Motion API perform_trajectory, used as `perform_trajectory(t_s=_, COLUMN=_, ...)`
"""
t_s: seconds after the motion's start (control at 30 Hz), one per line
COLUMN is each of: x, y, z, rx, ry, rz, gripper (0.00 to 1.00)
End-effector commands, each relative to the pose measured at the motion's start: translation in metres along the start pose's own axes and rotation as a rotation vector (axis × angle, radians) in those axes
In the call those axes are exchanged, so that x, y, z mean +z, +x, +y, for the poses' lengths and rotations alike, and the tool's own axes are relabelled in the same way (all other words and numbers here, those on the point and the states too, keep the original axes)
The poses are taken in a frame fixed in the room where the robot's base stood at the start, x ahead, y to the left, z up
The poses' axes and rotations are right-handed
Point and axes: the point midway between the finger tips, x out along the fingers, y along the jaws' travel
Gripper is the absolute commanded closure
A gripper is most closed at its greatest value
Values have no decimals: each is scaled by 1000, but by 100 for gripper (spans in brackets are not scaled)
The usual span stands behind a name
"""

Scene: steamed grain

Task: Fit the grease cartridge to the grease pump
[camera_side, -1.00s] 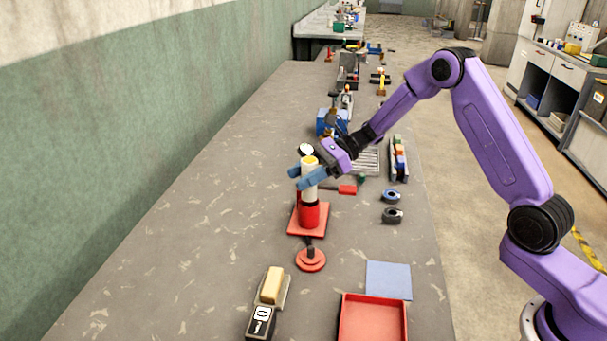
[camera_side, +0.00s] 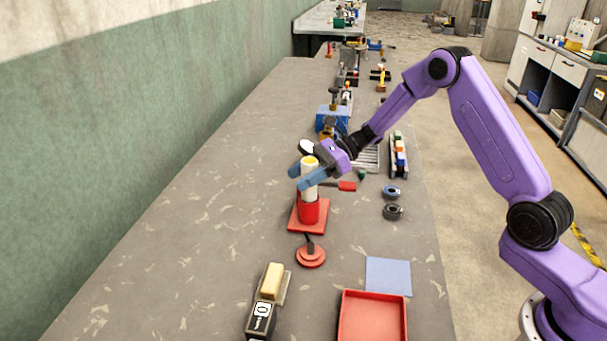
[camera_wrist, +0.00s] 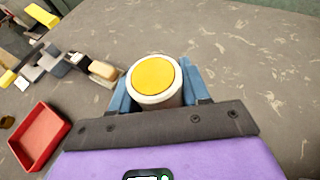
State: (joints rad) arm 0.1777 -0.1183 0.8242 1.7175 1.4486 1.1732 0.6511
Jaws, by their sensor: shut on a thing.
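The grease cartridge (camera_side: 309,185) is a white cylinder with a yellow top. It stands upright over the red grease pump (camera_side: 308,213), its lower end at or inside the pump's red collar; the collar hides how deep it sits. The pump has a square red base (camera_side: 296,227) on the bench. My gripper (camera_side: 306,180) is shut around the upper part of the cartridge, with blue fingers on either side. In the wrist view the cartridge's yellow cap (camera_wrist: 155,76) shows between the fingers; the pump is hidden beneath it.
A round red foot with a black stem (camera_side: 310,256) stands in front of the pump. Nearer are a red tray (camera_side: 372,318), a blue mat (camera_side: 388,277) and a block with a tan top (camera_side: 271,283). The bench's left side is clear.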

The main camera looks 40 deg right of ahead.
Motion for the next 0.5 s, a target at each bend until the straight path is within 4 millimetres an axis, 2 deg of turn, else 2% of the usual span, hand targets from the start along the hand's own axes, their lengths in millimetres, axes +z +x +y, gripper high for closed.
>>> perform_trajectory(t_s=0.5, x=-6, y=3, z=0, rx=0, ry=1, rz=-1, gripper=88)
